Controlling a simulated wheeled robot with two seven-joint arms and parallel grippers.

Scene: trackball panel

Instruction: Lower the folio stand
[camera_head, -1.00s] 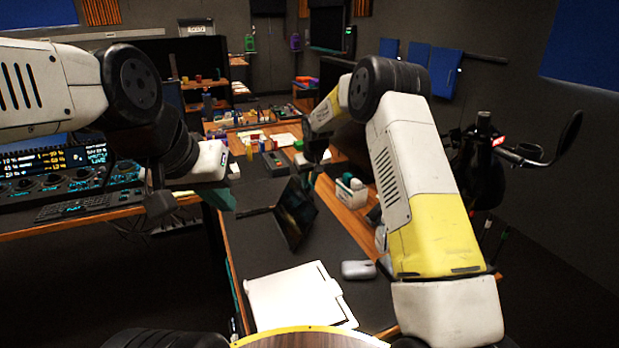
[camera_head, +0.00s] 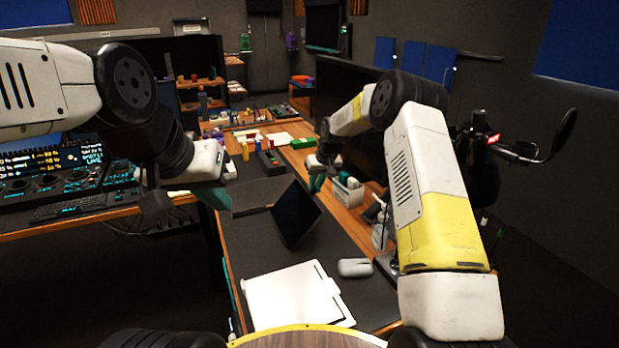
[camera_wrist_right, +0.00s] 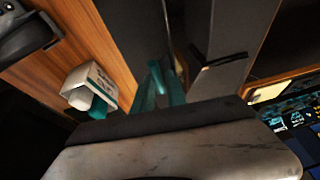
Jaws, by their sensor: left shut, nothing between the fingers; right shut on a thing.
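The folio stand (camera_head: 297,213) is a thin dark panel propped at a slant on the dark desk mat (camera_head: 252,238). My right gripper (camera_head: 317,184) is at its upper right edge and shut on it, with teal fingers. In the right wrist view the teal fingers (camera_wrist_right: 162,86) show above the gripper's pale body. The part of the folio between them is hard to make out there. My left gripper (camera_head: 216,196) is shut and empty, left of the folio and apart from it, over the desk's left edge.
A white folder (camera_head: 293,297) and a pale mouse (camera_head: 355,268) lie in front of the folio. A dark stick-like thing (camera_head: 252,210) lies left of it. A white box (camera_head: 347,191) stands to the right, also in the wrist view (camera_wrist_right: 90,90). A keyboard console (camera_head: 75,190) is at left.

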